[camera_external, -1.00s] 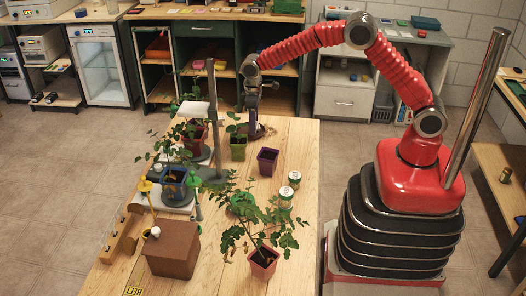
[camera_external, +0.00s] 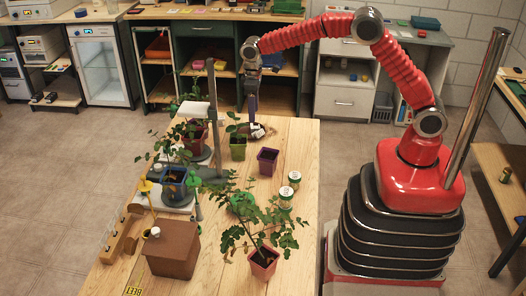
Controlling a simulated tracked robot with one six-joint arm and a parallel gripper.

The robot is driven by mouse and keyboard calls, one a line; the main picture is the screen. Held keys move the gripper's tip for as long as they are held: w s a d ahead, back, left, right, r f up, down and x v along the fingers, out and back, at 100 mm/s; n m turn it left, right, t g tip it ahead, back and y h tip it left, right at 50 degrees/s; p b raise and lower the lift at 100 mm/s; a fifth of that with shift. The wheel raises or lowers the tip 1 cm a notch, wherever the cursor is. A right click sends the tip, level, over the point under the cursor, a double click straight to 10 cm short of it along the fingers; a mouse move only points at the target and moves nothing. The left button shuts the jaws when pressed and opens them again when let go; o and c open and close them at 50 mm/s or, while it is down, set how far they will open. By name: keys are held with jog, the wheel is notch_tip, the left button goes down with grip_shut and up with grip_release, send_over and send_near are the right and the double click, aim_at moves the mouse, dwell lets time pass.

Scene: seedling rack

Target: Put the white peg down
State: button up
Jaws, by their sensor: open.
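A small white object (camera_external: 257,131), which looks like the white peg, is at the far end of the wooden table, on or beside a small dark piece. It is too small to tell whether it lies flat or leans. My gripper (camera_external: 252,119) points straight down just above and slightly left of it. The gripper is open, and its fingertips look clear of the white object, though the gap is hard to judge.
A green pot with a seedling (camera_external: 238,148) and an empty purple pot (camera_external: 267,161) stand nearby. Two white-and-green tins (camera_external: 286,197), a brown box (camera_external: 173,250) and a potted plant (camera_external: 264,264) are nearer.

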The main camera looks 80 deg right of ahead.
notch_tip(320, 180, up, 6)
jog(key=shift+r, duration=0.25)
dwell(0.5)
jog(key=s+a+r+t, duration=0.1)
jog(key=s+a+r, duration=0.2)
jog(key=s+r, duration=0.45)
jog(key=s+a+r+t, duration=0.2)
jog(key=s+r, duration=0.3)
jog(key=s, duration=0.5)
jog(key=s+a+f+t, duration=0.1)
jog(key=s+f, duration=0.1)
jog(key=s, duration=0.7)
jog(key=s+a+f+t, duration=0.1)
jog(key=s+a+f, duration=0.1)
jog(key=s, duration=0.8)
jog(key=shift+s+t, duration=0.25)
jog(key=shift+t, duration=0.05)
